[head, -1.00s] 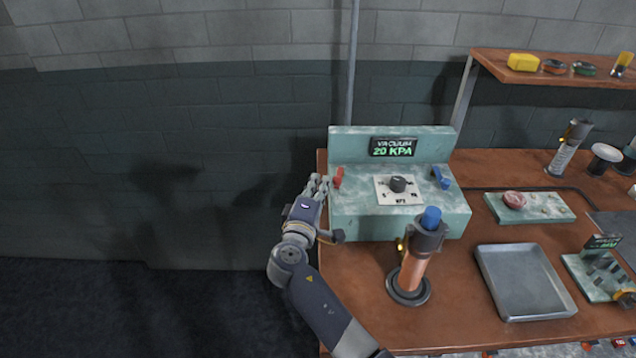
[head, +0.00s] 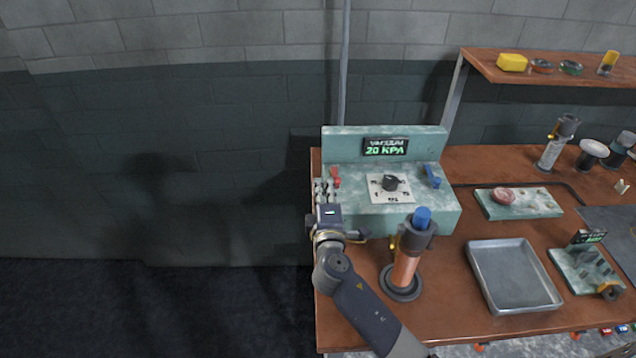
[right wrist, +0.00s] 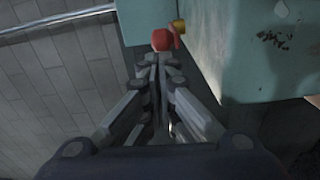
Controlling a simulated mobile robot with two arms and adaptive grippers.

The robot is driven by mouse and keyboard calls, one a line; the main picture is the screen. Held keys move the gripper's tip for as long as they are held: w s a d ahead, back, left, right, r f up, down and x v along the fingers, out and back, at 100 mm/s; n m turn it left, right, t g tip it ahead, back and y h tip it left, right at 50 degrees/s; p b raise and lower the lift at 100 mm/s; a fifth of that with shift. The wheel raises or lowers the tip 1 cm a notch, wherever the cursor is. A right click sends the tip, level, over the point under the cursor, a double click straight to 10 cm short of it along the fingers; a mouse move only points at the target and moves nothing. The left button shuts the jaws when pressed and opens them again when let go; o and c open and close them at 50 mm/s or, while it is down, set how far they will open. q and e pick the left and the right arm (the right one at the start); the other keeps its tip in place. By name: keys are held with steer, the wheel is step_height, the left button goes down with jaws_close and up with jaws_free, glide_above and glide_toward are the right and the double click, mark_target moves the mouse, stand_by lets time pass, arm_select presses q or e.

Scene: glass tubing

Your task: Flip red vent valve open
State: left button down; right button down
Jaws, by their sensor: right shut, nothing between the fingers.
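The red vent valve (head: 335,177) is a small red lever at the left end of the pale green vacuum box (head: 410,216). The box's display reads 20 KPA. My right gripper (head: 325,187) is shut and empty, just left of the red lever. In the right wrist view the red lever (right wrist: 162,40) shows just beyond the shut fingertips (right wrist: 157,58), beside a brass stub (right wrist: 178,26). I cannot tell whether the fingertips touch it. My left gripper is out of view.
A blue lever (head: 433,177) and a black knob (head: 390,182) are on the same box. A copper-coloured burner with a blue top (head: 406,262) stands close in front, near my right forearm. A grey tray (head: 512,303) lies to the right. Left of the bench is open floor.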

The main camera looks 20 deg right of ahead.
mark_target(336, 182)
steer(key=d+n+y, duration=0.1)
steer(key=y, duration=0.1)
steer(key=s+d+n+y, duration=0.1)
steer(key=y, duration=0.1)
steer(key=shift+s+d+n+t+p, duration=0.1)
steer(key=shift+d+n+t+p, duration=0.1)
steer(key=shift+n+t+p, duration=0.15)
steer(key=shift+s+d, duration=0.15)
steer(key=shift+d, duration=0.4)
steer(key=shift+r, duration=0.1)
step_height(336, 182, up, 10)
stand_by(0.3)
stand_by(0.4)
